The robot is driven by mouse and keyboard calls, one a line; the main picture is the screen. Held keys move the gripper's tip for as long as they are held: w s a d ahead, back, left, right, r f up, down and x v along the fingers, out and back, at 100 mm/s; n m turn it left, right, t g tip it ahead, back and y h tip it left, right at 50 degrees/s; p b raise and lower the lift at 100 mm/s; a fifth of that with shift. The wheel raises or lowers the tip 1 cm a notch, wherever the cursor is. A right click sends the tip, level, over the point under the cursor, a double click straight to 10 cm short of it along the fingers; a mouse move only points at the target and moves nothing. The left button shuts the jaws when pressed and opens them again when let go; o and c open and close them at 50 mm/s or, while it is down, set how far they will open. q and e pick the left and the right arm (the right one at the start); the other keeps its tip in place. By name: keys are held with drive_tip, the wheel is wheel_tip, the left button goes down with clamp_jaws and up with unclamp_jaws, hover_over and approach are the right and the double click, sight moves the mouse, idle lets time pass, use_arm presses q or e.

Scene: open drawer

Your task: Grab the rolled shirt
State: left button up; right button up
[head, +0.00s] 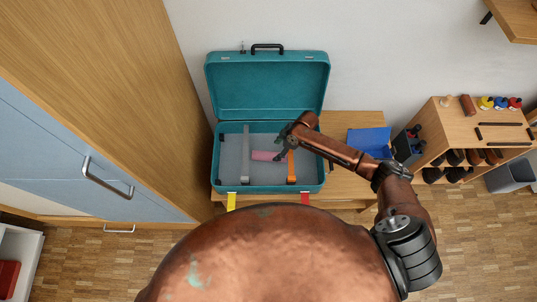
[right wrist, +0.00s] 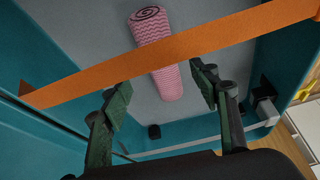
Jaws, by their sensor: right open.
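The rolled shirt is a pink patterned roll (head: 265,156) lying on the grey floor of the open teal suitcase (head: 216,165). In the right wrist view the roll (right wrist: 169,84) shows its dark spiral end at the top, and an orange strap (right wrist: 100,75) crosses in front of its middle. My right gripper (head: 281,148) is over the suitcase at the roll's right end, partly covering it in the head view. In the right wrist view its fingers (right wrist: 160,80) are spread apart with nothing gripped, one on each side of the roll's near end. My left gripper is not in view.
The orange strap (head: 291,168) and a grey strap (head: 245,155) run across the suitcase. The raised lid (head: 267,88) stands behind. The suitcase is on a wooden table (head: 350,190) with a blue item (head: 369,140) to its right. A tall wooden cabinet (head: 130,90) is on the left.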

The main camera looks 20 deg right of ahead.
sight(271, 154)
drive_tip(key=shift+x, duration=1)
drive_tip(key=b+x, duration=0.1)
drive_tip(key=x, duration=0.1)
drive_tip(key=b+x, duration=0.1)
drive_tip(key=x, duration=0.2)
drive_tip(key=shift+a+r, duration=0.15)
drive_tip(key=shift+a, duration=0.2)
drive_tip(key=c, duration=1.3)
drive_tip(key=shift+r, duration=0.1)
drive_tip(key=shift+c, duration=0.2)
